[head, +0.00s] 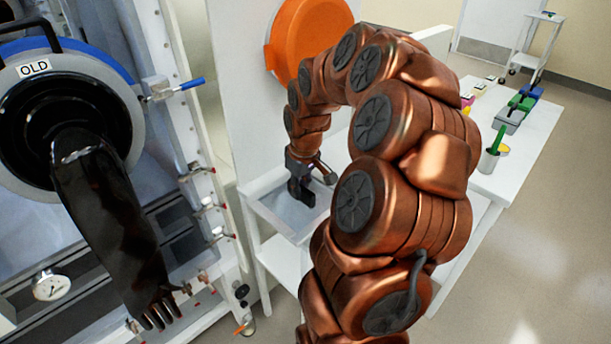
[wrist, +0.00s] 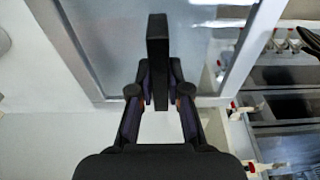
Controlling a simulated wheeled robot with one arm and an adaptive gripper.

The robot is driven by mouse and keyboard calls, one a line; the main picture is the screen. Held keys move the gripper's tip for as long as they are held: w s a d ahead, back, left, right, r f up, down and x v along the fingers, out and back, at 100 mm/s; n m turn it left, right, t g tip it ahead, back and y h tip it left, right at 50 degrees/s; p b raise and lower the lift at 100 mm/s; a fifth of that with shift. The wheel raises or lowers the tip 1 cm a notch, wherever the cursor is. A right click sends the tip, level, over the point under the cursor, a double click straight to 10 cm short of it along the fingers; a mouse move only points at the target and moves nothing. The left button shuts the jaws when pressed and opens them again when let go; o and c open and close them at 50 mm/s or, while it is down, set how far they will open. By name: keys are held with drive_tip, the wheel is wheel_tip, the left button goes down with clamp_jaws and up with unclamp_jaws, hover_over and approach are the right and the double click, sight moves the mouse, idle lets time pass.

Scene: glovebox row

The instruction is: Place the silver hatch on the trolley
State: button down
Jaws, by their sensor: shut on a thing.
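The trolley (head: 262,212) is white and stands left of centre in the head view. Inside its white rim, which also shows in the wrist view (wrist: 75,45), lies a flat silver-grey surface (head: 283,211). I cannot tell whether this is the silver hatch or the trolley's own top. My gripper (head: 302,180) is above the trolley, pointing down. In the wrist view my gripper (wrist: 159,88) is shut on a black upright bar (wrist: 157,45), which looks like a handle. Where the bar joins the silver-grey surface is hidden.
A glovebox with a port marked OLD (head: 62,105) and a hanging black glove (head: 105,215) is at left. An orange round cover (head: 300,35) is on the wall behind. A white table (head: 535,125) with several small items stands right. Floor is clear at far right.

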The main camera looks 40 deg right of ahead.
drive_tip(key=w+d, duration=0.1)
drive_tip(key=d, duration=0.1)
drive_tip(key=w+d+p, duration=0.1)
drive_tip(key=w+d, duration=0.1)
drive_tip(key=w+d+p, duration=0.1)
drive_tip(key=w+d, duration=0.1)
drive_tip(key=d, duration=0.1)
drive_tip(key=shift+f, duration=0.4)
drive_tip(key=shift+f+p, duration=1)
drive_tip(key=shift+f, duration=0.75)
drive_tip(key=c, duration=1.1)
unclamp_jaws()
drive_tip(key=shift+c, duration=0.2)
